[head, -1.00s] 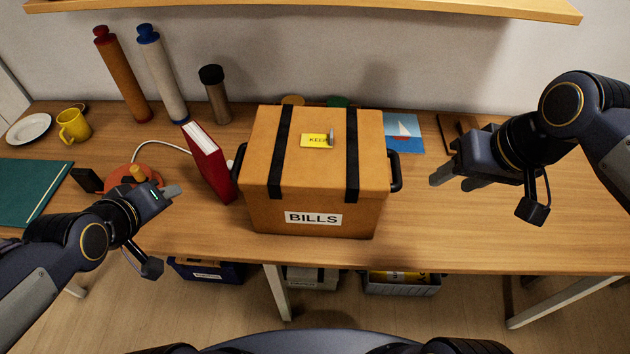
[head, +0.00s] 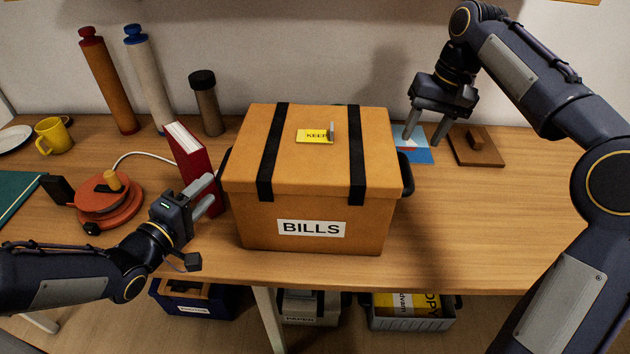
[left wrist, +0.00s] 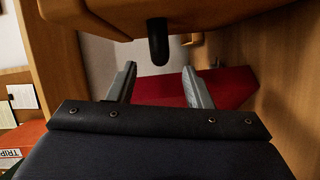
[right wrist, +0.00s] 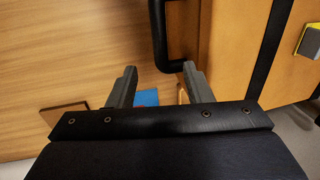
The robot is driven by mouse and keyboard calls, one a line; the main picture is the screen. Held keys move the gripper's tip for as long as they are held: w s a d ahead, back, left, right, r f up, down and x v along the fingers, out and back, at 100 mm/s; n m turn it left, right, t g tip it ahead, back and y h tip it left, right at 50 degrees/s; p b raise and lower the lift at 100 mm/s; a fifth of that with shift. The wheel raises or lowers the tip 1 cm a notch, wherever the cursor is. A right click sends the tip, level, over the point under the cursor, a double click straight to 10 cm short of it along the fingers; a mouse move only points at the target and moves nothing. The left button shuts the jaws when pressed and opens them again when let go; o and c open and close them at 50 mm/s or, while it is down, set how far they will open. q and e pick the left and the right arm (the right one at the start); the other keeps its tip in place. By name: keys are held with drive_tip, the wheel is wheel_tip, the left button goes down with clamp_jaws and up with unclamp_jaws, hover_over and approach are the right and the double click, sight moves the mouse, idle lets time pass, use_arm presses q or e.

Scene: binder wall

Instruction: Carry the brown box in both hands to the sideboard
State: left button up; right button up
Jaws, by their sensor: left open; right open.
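The brown box (head: 318,217) stands upright on the wooden desk, lid on, with black straps, a yellow KEEP tag and a BILLS label. Its right black handle (head: 405,173) shows on the right side; the left handle (head: 224,165) is partly hidden. My left gripper (head: 208,188) is open and empty, just left of the box's left side; the left wrist view shows the handle (left wrist: 158,42) ahead of the fingers. My right gripper (head: 424,140) is open and empty beside the box's far right; the right wrist view shows the handle (right wrist: 165,50) close to the fingertips. I cannot identify a sideboard.
A red book (head: 193,163) stands against the box's left side, close to my left gripper. An orange cable reel (head: 108,200) lies left of it. A bottle (head: 207,105) and two tubes stand behind. Bins sit below the desk.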

sight(406, 163)
use_arm(q)
drive_tip(key=shift+x, duration=3.95)
use_arm(e)
drive_tip(key=shift+a+f, duration=0.25)
drive_tip(key=shift+f, duration=1.05)
drive_tip(key=shift+a+f, duration=0.25)
drive_tip(key=shift+f, duration=1)
drive_tip(key=shift+a+f, duration=0.25)
drive_tip(key=shift+f, duration=1.05)
use_arm(q)
clamp_jaws()
use_arm(e)
clamp_jaws()
use_arm(q)
drive_tip(key=shift+f, duration=0.1)
use_arm(e)
drive_tip(key=shift+w, duration=0.1)
use_arm(q)
drive_tip(key=shift+w+r, duration=0.1)
drive_tip(key=shift+r, duration=0.35)
use_arm(e)
drive_tip(key=shift+w+r, duration=0.1)
drive_tip(key=shift+r, duration=0.3)
